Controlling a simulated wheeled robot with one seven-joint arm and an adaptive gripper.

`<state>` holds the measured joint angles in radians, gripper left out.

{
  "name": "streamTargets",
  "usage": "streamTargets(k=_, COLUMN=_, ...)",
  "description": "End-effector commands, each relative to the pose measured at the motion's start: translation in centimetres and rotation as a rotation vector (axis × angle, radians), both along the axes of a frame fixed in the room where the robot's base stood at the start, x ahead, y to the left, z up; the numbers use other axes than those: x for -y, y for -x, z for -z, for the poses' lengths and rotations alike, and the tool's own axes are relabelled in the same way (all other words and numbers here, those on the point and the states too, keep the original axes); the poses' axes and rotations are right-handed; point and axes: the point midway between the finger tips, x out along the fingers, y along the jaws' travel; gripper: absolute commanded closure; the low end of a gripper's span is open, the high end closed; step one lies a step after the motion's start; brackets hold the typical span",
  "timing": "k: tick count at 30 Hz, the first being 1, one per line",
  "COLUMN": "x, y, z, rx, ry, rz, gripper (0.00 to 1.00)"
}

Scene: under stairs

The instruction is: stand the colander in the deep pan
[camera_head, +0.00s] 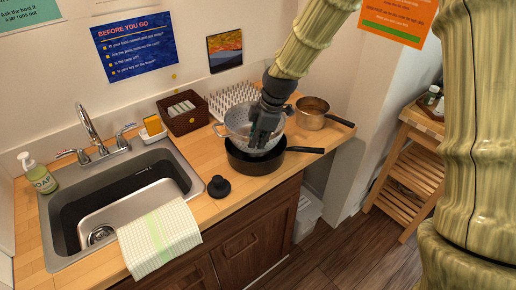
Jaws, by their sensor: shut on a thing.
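The colander (236,121) is a grey metal bowl with small holes and side handles. My gripper (262,143) is shut on the colander at its near right side, and the dark fingers hide part of it. The deep pan (255,166) is black with a long handle pointing right, and stands on the wooden counter. The colander is over the pan's opening, its lower part overlapping the far rim in the picture. I cannot tell whether it touches the pan inside.
A copper-coloured saucepan (311,113) stands right of the colander. A white spiked rack (232,98) and brown basket (183,114) are behind. A black knob-like lid (218,186) lies left of the pan, near the sink (122,203) with a towel (158,238). Counter front edge is close.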

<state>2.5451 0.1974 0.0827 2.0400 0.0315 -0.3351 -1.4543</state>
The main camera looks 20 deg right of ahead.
Motion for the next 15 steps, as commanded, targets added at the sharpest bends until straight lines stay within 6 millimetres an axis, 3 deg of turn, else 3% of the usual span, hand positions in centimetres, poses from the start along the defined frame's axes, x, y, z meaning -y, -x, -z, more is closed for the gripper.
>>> streamTargets(k=5, x=0.1, y=0.0, z=0.6, rx=-0.001, ry=-0.001, rz=0.002, gripper=1.00)
streamTargets(k=15, x=0.1, y=0.1, z=3.8, rx=-0.002, ry=-0.001, rz=0.004, gripper=1.00)
